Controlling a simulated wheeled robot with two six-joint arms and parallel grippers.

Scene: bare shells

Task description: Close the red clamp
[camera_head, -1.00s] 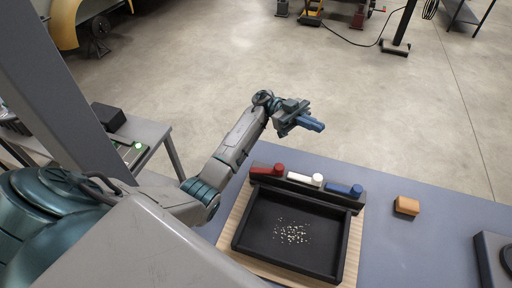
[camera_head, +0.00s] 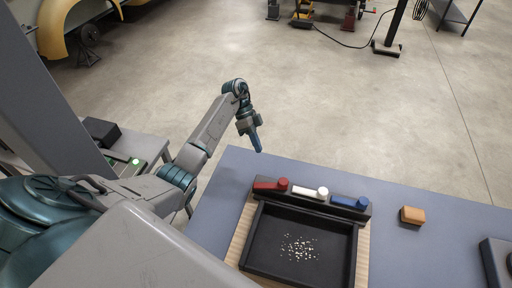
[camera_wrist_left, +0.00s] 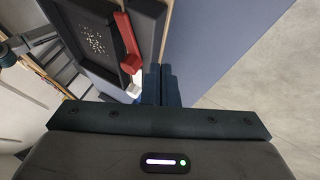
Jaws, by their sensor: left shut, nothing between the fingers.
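The red clamp (camera_head: 270,185) is a short red bar with a round knob at its right end, on the black back rail of a tray. It also shows in the left wrist view (camera_wrist_left: 130,44), at the tray's edge. My left gripper (camera_head: 257,148) is shut and empty. It points down above the table's far edge, behind and a little left of the red clamp, apart from it. Its dark fingers show in the left wrist view (camera_wrist_left: 166,86). My right gripper is not in view.
A white clamp (camera_head: 309,192) and a blue clamp (camera_head: 350,202) sit right of the red one. The black tray (camera_head: 250,236) holds pale grains on a wooden board. An orange-brown block (camera_head: 412,215) lies to the right. The blue-grey table (camera_head: 220,199) is clear at left.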

